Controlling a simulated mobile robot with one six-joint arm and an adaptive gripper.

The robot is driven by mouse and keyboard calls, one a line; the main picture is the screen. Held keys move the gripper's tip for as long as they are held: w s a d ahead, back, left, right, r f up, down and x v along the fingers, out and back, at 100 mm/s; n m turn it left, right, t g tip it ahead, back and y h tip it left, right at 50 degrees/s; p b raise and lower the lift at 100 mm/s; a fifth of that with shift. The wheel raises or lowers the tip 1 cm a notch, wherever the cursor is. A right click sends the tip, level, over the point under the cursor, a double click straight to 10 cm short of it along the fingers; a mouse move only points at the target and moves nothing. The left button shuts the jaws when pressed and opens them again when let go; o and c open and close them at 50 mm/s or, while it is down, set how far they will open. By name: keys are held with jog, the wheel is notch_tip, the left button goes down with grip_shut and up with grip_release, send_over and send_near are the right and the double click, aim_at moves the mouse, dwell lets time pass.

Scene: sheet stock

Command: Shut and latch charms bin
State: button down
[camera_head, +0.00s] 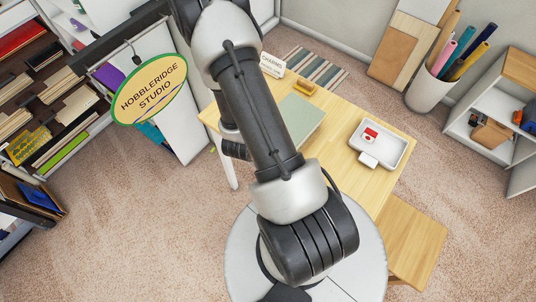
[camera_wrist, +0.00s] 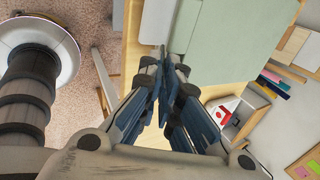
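A small white card reading "CHARMS" (camera_head: 272,64) stands at the far left end of the wooden table. I cannot make out for certain which thing is the charms bin, nor any lid or latch. My gripper (camera_wrist: 163,58) shows in the wrist view with its fingertips together and nothing visible between them. It is above the table, close to a flat pale green thing (camera_wrist: 235,40). The same green thing shows in the head view (camera_head: 299,120), where my arm hides the gripper and part of the table.
A shallow white tray (camera_head: 398,152) holding a red and white item (camera_head: 370,135) sits at the table's right. A wooden stool (camera_head: 415,240) stands by the front edge. Shelves (camera_head: 500,130) stand right, a hanging oval sign (camera_head: 150,90) left. Carpet between is clear.

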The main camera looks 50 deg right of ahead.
jog(key=d+y+p, duration=0.1)
jog(key=y, duration=0.1)
jog(key=d+r+y+p, duration=0.1)
jog(key=d+y, duration=0.1)
jog(key=shift+r+p, duration=0.1)
jog(key=shift+p, duration=0.25)
jog(key=shift+d+y+p, duration=0.2)
jog(key=shift+y+p, duration=0.3)
jog(key=shift+p, duration=0.5)
jog(key=shift+d+y+p, duration=0.3)
jog(key=shift+y+p, duration=0.2)
jog(key=shift+p, duration=0.5)
jog(key=c, duration=1.8)
grip_release()
jog(key=shift+w, duration=0.1)
